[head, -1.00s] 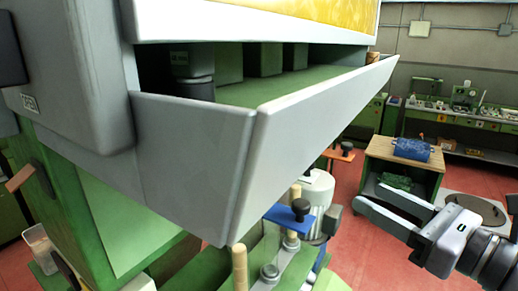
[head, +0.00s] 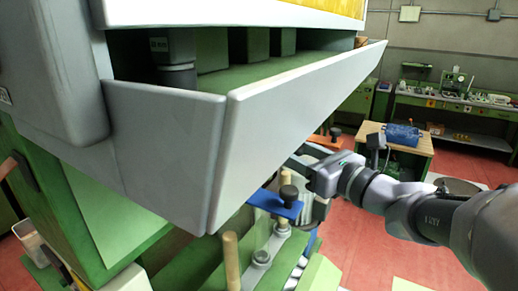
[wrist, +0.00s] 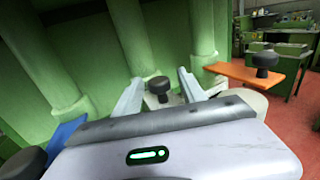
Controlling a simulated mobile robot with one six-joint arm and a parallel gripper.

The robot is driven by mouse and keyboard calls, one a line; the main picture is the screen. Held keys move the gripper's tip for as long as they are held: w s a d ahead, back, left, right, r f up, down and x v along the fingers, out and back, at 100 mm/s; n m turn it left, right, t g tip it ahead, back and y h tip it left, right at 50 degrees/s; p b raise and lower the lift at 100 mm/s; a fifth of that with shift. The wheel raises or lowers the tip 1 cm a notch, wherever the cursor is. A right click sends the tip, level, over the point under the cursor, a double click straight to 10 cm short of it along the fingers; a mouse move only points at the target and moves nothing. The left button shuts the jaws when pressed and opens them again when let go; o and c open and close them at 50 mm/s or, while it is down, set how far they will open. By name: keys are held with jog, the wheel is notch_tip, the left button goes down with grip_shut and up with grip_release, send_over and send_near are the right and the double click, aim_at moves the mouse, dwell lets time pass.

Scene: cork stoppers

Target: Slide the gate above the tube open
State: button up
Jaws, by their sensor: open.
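My gripper (wrist: 160,80) is open, its two pale fingers on either side of a black knob (wrist: 157,86) in the wrist view. The knob stands on a whitish plate; contact with the fingers cannot be told. A blue gate plate with a black knob (head: 288,193) sits below the grey hopper lip; it also shows at the lower left of the wrist view (wrist: 67,133). An orange gate plate (wrist: 245,74) with a black knob lies right of the fingers. In the head view the hopper lip partly hides the gripper (head: 303,157). No tube under the middle knob is visible.
The large grey hopper tray (head: 290,130) overhangs the gates. Green machine walls (wrist: 85,45) rise behind the knob. Tan upright rods (head: 231,262) stand near the blue plate. A wooden bench (head: 408,143) with a blue roll stands farther back on red floor.

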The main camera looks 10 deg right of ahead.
grip_shut()
dwell(1.3)
